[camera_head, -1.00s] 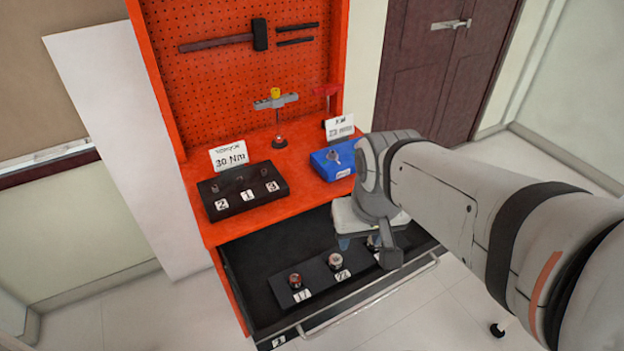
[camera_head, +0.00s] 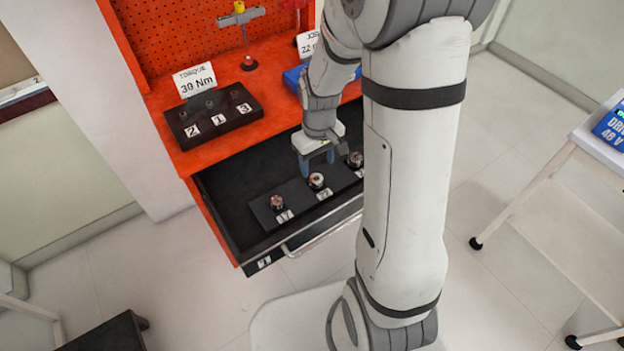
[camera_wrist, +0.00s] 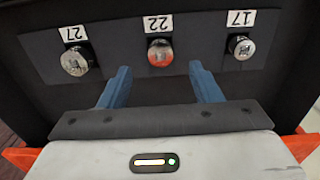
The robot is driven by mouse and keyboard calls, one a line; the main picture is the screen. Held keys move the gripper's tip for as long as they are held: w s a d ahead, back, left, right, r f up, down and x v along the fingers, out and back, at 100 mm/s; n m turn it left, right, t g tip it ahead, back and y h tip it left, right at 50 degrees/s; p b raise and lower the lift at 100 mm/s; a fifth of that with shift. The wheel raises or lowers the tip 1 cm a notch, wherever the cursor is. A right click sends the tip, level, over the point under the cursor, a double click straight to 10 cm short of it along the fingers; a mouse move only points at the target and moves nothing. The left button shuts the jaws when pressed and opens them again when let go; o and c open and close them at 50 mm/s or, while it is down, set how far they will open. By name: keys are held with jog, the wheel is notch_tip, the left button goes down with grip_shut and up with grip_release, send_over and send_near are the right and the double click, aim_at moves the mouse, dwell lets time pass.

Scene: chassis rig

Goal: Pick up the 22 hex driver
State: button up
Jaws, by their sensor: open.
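The 22 hex driver (camera_head: 317,181) stands in the middle of a dark holder strip (camera_head: 297,196) in the open drawer, behind its white 22 label. It also shows in the wrist view (camera_wrist: 160,56) as a metal socket with a red ring, between drivers 27 (camera_wrist: 76,60) and 17 (camera_wrist: 240,47). My gripper (camera_head: 318,167) hangs over the drawer just behind the 22 driver. In the wrist view my gripper (camera_wrist: 160,80) has its two blue fingers apart with nothing between them. The 22 driver lies just beyond the fingertips, in line with the gap.
The orange workbench carries a black block (camera_head: 213,115) with positions 1, 2, 3 and a 30 Nm sign (camera_head: 195,79). The drawer's front rail (camera_head: 322,222) runs ahead of the holder. A white cart (camera_head: 590,150) stands at right. Floor between is clear.

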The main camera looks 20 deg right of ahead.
aim_at(317, 177)
notch_tip(317, 177, down, 7)
jog(key=shift+a+r, duration=0.1)
jog(key=shift+r, duration=0.1)
jog(key=c, duration=1.1)
